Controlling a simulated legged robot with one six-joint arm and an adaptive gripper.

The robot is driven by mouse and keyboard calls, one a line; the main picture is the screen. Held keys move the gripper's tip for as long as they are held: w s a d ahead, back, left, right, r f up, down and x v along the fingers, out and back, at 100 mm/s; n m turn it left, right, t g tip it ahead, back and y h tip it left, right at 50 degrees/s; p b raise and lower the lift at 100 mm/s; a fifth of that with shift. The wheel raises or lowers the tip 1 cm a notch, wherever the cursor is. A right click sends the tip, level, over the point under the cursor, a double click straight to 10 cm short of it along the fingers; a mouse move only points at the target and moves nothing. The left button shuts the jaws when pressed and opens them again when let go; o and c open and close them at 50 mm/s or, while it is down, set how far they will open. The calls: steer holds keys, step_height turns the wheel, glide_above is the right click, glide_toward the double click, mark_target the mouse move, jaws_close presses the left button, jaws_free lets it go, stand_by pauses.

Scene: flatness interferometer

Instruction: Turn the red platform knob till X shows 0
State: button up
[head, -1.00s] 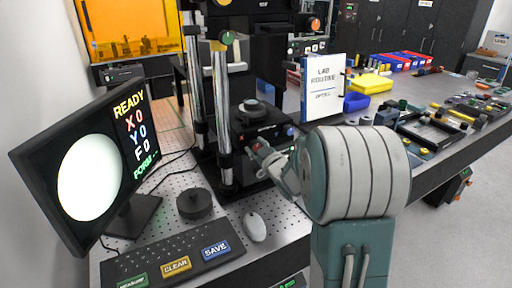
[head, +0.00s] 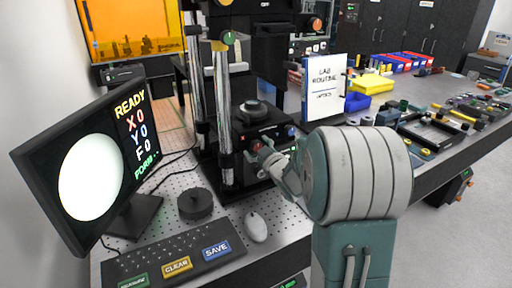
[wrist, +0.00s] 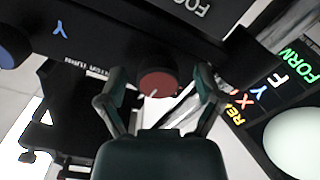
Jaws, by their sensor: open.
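The red platform knob (wrist: 158,83) is on the dark stage, centred between my fingers in the wrist view, with a pale mark on its face. It shows small in the head view (head: 257,147). My gripper (wrist: 160,98) is open, one finger on each side of the knob with gaps between. In the head view my gripper (head: 268,156) is just right of and below the knob. The monitor (head: 92,165) reads READY, X 0, Y 0, F 0 and a green FORM line beside a plain white disc.
A blue knob (wrist: 12,45) marked Y is at the upper left of the wrist view. A keyboard (head: 170,255), mouse (head: 255,227) and dark round puck (head: 195,204) lie on the perforated table. A white sign (head: 324,88) stands behind my arm.

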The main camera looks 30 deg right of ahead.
steer(key=s, duration=1.1)
steer(key=shift+s+d, duration=0.2)
steer(key=shift+s, duration=0.2)
stand_by(0.7)
steer(key=s+a+m+g, duration=0.3)
steer(key=s+a+g, duration=0.3)
steer(key=s, duration=0.5)
steer(key=s+a+r+m+g, duration=0.1)
steer(key=s+a+m+g, duration=0.2)
steer(key=s+a+g, duration=0.3)
steer(key=s+a, duration=0.5)
steer(key=shift+a+h, duration=0.2)
steer(key=shift+h, duration=0.1)
